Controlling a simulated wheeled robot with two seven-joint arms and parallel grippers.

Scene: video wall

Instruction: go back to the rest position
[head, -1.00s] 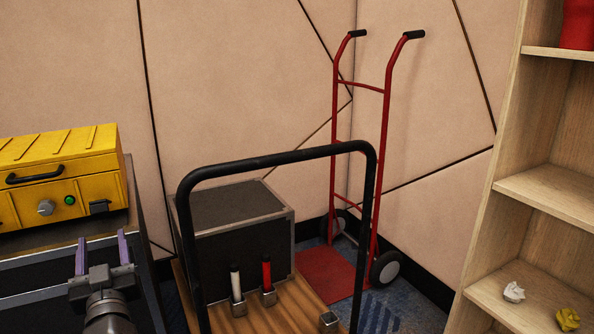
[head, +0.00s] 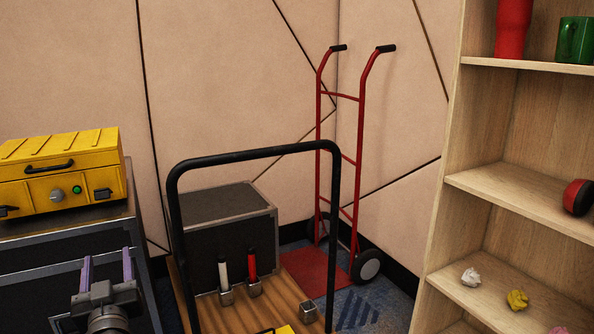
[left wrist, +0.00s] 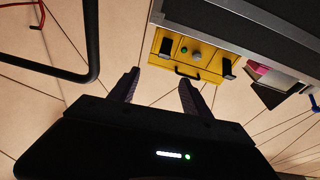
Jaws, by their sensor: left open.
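My left gripper (head: 107,268) is at the lower left of the head view, in front of the dark case that carries the yellow box. Its two purple-grey fingers are spread apart with nothing between them. In the left wrist view the open fingers (left wrist: 158,88) point toward the yellow box (left wrist: 190,56), with a gap between. My right gripper is not in view.
The yellow box (head: 62,168) sits on a dark case (head: 40,274) at left. A cart's black handle (head: 262,153) stands right of my gripper, with markers and a black box (head: 226,219) behind. A red hand truck (head: 357,150) and wooden shelf (head: 520,199) stand further right.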

